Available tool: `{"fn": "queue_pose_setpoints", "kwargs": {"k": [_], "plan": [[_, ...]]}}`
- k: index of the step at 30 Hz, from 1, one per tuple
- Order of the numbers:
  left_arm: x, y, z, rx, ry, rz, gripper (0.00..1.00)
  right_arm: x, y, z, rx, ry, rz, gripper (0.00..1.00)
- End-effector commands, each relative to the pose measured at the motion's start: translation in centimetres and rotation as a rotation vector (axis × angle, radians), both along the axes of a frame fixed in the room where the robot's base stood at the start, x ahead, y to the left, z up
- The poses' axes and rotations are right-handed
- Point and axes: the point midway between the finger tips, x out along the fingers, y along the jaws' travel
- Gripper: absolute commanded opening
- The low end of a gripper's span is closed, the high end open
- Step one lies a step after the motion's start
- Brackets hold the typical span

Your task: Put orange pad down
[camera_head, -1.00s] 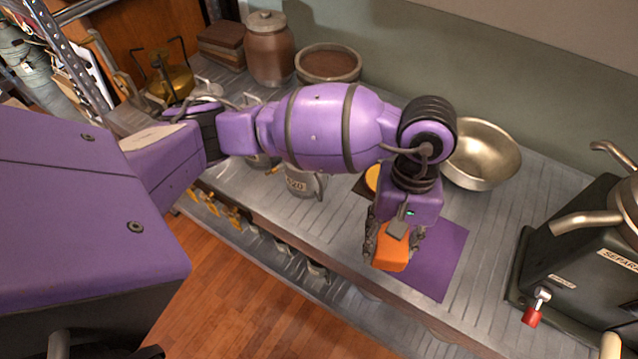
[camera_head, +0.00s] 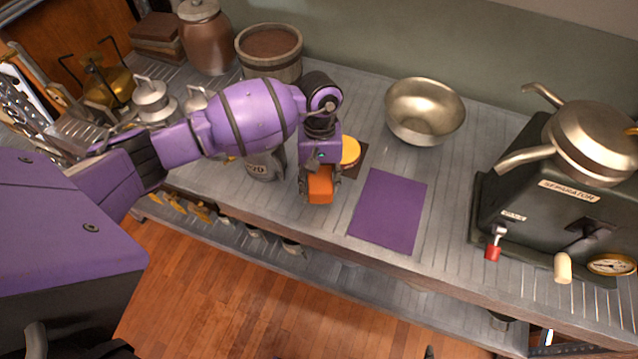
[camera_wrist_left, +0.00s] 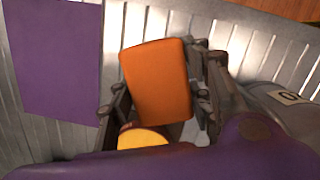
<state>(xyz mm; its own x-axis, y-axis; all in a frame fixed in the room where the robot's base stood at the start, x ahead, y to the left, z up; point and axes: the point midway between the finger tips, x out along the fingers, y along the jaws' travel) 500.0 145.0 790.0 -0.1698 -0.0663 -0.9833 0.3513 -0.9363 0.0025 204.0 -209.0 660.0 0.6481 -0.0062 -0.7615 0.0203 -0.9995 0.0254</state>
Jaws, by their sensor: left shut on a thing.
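The orange pad (camera_head: 320,190) is in my left gripper (camera_head: 320,196), which is shut on it. In the head view the gripper points down at the counter, just left of a flat purple mat (camera_head: 388,210). In the left wrist view the orange pad (camera_wrist_left: 158,82) sits between the two fingers, and the purple mat (camera_wrist_left: 55,55) lies apart from it at the upper left. I cannot tell whether the pad touches the counter. My right gripper is not in view.
A round yellow thing (camera_head: 350,151) on a dark square lies behind the gripper. A metal bowl (camera_head: 424,110) stands behind the mat. A dark separator machine (camera_head: 560,190) stands at the right. A grey can (camera_head: 262,165) is close left. Bare counter (camera_head: 450,170) shows right of the mat.

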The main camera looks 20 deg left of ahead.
Motion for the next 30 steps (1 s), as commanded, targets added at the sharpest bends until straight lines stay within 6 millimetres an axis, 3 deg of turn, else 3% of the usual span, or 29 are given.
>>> {"fn": "queue_pose_setpoints", "kwargs": {"k": [4, 11, 26, 27, 30], "plan": [[-0.2, -0.1, -2.1, -0.001, 0.004, 0.0, 0.04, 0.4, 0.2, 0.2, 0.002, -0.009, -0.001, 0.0], [-0.2, -0.1, -2.1, -0.001, 0.002, -0.002, 0.04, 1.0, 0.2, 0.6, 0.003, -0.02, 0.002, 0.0], [-0.2, -0.1, -3.4, -0.001, 0.003, -0.001, 0.04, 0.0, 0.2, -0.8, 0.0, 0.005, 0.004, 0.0], [-0.2, -0.1, -3.3, -0.001, 0.003, -0.001, 0.48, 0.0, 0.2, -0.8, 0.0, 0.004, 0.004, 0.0], [-0.2, -0.1, -3.3, -0.001, 0.002, -0.001, 0.62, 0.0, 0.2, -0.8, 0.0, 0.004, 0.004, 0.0]]}}
